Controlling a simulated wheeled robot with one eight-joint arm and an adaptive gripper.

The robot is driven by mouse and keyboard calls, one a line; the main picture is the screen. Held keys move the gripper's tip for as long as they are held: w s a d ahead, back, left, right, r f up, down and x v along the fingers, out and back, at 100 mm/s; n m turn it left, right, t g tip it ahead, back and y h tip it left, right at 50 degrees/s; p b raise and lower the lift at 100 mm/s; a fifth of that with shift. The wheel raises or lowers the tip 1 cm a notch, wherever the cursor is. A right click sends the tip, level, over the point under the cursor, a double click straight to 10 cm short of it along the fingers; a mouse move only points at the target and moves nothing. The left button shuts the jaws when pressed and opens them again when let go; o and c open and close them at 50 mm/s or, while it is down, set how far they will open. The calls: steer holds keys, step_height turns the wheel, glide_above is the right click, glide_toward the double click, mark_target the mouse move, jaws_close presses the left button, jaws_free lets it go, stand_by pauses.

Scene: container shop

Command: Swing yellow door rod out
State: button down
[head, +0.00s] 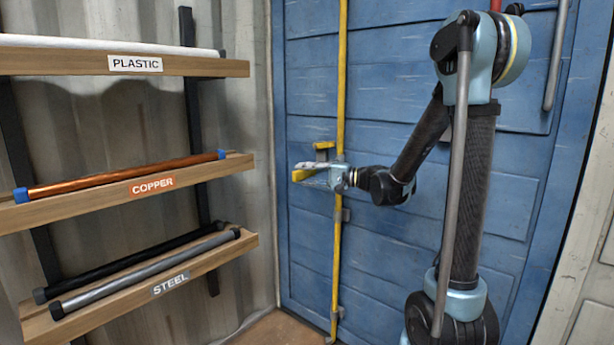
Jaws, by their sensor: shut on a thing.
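The yellow door rod (336,262) stands upright along the blue door (390,268), running from the top of the view down to near the floor. A short yellow handle (324,145) juts from the rod to the left at mid-height. My gripper (308,172) is at that height, just left of the rod, and is shut on a yellow part that looks like the rod's handle. Its fingers partly hide what they hold. My arm reaches in from the right, in front of the door.
Wooden shelves on the left wall hold a white pipe (110,46) at PLASTIC, a copper pipe (125,176) at COPPER, and black and grey pipes (150,272) at STEEL. A grey vertical bar (556,55) is on the door's upper right. Open space lies between shelves and rod.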

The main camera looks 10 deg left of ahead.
steer(key=shift+s+f, duration=0.1)
steer(key=shift+f, duration=0.05)
steer(key=c, duration=1.2)
jaws_free()
